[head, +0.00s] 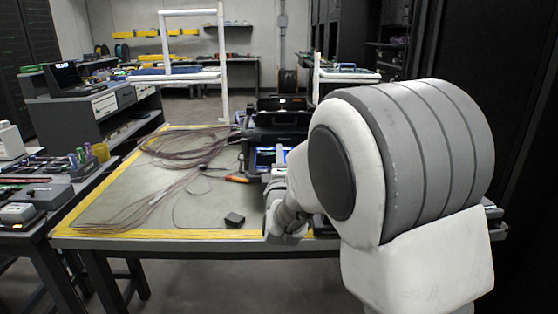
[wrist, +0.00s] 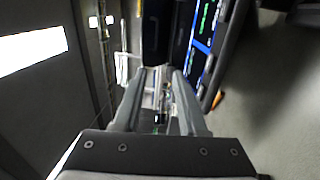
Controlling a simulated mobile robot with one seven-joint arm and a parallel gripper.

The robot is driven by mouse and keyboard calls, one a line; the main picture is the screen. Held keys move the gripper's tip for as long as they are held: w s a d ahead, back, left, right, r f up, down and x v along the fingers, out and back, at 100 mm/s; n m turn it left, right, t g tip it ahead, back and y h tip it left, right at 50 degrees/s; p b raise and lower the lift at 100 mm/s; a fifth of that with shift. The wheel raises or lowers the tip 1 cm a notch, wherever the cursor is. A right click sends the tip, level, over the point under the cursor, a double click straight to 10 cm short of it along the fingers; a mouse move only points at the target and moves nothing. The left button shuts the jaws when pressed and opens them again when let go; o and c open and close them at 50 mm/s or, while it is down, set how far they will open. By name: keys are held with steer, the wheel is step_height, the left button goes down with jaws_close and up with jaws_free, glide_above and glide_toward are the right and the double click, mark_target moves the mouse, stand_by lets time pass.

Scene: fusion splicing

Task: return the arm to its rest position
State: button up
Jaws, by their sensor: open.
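My arm (head: 400,160) fills the right of the head view, bent over the near edge of the table. In the head view its wrist part shows low by the splicing equipment, and the fingertips are hidden. In the wrist view my gripper (wrist: 160,78) has its two fingers apart with nothing held between them. Beyond the fingertips are a dark device (wrist: 157,30) and a lit screen with blue and green marks (wrist: 205,30).
The work table (head: 110,215) has yellow edging and carries coiled thin cables (head: 180,148), a small black box (head: 235,219) and an orange-handled tool (head: 238,179). Dark equipment (head: 275,125) stands behind my wrist. A side bench (head: 35,210) with tools is at left.

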steer(key=s+d+f+m+g, duration=0.2)
steer(key=s+d+m+g, duration=0.3)
steer(key=s, duration=0.7)
steer(key=s+d+f+m+g, duration=0.1)
steer(key=s+d+m+g, duration=0.25)
steer(key=s+m, duration=0.6)
steer(key=s+d+f+m+g, duration=0.25)
steer(key=s+g, duration=0.25)
steer(key=s, duration=1)
step_height(320, 180, up, 29)
steer(key=d+m+p, duration=0.1)
steer(key=p, duration=2.7)
steer(key=shift+s+f, duration=0.2)
steer(key=shift+s, duration=0.25)
steer(key=shift+s, duration=0.1)
